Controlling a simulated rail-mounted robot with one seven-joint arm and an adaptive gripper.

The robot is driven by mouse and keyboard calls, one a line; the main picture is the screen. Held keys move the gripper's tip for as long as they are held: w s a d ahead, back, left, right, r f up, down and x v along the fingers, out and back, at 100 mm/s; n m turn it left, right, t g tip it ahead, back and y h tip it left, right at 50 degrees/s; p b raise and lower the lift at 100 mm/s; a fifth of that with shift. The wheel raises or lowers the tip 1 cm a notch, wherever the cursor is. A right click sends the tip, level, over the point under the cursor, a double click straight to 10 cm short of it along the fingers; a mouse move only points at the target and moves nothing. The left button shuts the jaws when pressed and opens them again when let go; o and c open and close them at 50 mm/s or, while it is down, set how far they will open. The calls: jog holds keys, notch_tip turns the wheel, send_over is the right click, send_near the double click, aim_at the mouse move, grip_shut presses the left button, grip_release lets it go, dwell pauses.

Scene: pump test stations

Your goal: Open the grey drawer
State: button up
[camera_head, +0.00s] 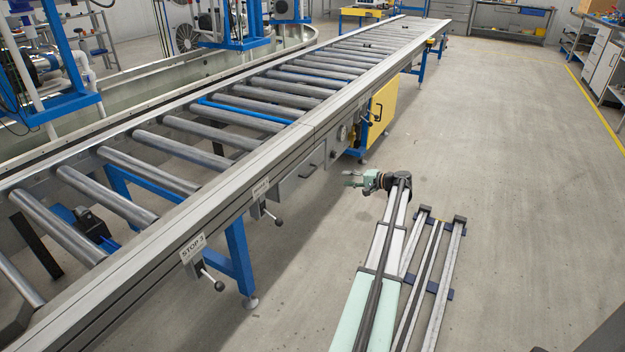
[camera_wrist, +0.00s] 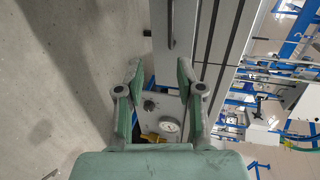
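The grey drawer (camera_head: 297,188) is under the near side rail of the roller conveyor in the head view, and it looks shut. A small dark handle shows on its front. In the wrist view, a grey front (camera_wrist: 183,45) with a dark bar handle (camera_wrist: 171,24) at the top centre looks like this drawer, turned sideways. My gripper (camera_head: 350,179) is just right of the drawer in the head view, beside the conveyor. In the wrist view, my gripper's green fingers (camera_wrist: 159,70) are spread apart with nothing between them. They appear clear of the handle.
The long roller conveyor (camera_head: 235,148) runs beside me. A gauge panel (camera_wrist: 169,126) and a yellow cabinet (camera_head: 384,105) are farther along it. Stop levers (camera_head: 212,280) stick out nearer the camera. A blue leg (camera_head: 238,255) stands below. The floor to the right is clear.

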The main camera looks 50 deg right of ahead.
jog(key=r, duration=0.1)
jog(key=b, duration=0.4)
send_near(312, 171)
jog(key=shift+t, duration=0.3)
jog(key=x, duration=0.7)
jog(key=f+x, duration=0.1)
jog(key=x, duration=0.2)
jog(key=shift+w+d, duration=0.1)
jog(key=shift+d, duration=0.25)
grip_shut()
